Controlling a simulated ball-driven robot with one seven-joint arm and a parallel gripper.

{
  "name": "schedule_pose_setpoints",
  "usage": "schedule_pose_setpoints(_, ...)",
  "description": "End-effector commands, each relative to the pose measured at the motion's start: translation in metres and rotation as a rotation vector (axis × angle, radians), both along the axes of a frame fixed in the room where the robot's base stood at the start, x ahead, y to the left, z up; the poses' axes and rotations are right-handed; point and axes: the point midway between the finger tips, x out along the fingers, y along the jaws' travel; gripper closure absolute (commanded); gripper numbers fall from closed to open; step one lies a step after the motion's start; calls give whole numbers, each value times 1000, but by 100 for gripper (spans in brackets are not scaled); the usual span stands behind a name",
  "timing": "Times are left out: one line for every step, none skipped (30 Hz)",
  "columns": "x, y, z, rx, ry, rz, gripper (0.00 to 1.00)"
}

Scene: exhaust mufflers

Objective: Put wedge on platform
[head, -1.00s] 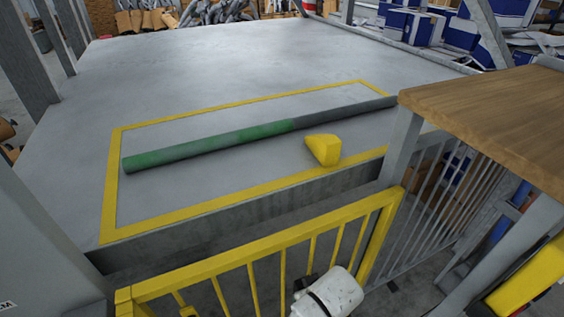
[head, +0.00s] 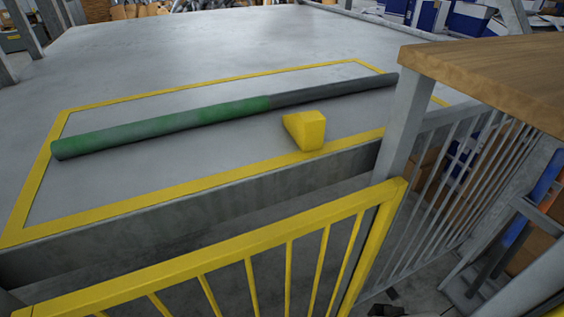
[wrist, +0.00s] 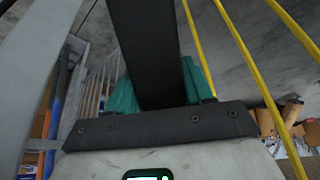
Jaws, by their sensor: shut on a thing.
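A yellow wedge (head: 307,130) lies on the grey platform (head: 190,45) in the head view, near its front edge and inside the yellow-outlined area. My gripper (wrist: 158,85) shows only in the wrist view. Its teal fingers are shut on a dark, near-black block (wrist: 145,45) that runs up out of the top of the picture. The block's far end is hidden, and I cannot tell whether it is a wedge. The gripper appears to be off the platform, near yellow railing bars.
A long green and grey pipe (head: 190,120) lies across the outlined area behind the yellow wedge. A yellow railing (head: 230,245) stands before the platform. A wooden-topped table (head: 490,70) and a grey barred fence (head: 465,165) are at the right. The platform's back is clear.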

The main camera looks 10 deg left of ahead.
Motion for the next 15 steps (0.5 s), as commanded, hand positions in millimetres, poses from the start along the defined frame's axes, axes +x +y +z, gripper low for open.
schedule_pose_setpoints(1,0,-12,0,-2,0,86)
schedule_pose_setpoints(8,0,2,4,-6,-1,86)
schedule_pose_setpoints(13,-2,8,5,-6,-1,86)
schedule_pose_setpoints(17,-3,11,5,-5,0,86)
schedule_pose_setpoints(21,-4,14,5,-6,0,86)
schedule_pose_setpoints(25,-5,18,5,-4,0,86)
schedule_pose_setpoints(28,-6,20,6,-3,-1,86)
schedule_pose_setpoints(31,-7,23,6,-4,-1,86)
schedule_pose_setpoints(35,-9,27,5,-3,-1,86)
schedule_pose_setpoints(38,-10,29,6,-3,-2,86)
schedule_pose_setpoints(40,-10,32,6,-3,-2,86)
schedule_pose_setpoints(44,-11,35,7,-3,-3,86)
schedule_pose_setpoints(46,-12,37,6,-3,-3,86)
schedule_pose_setpoints(48,-13,38,6,-2,-4,86)
schedule_pose_setpoints(50,-13,41,7,-1,-4,86)
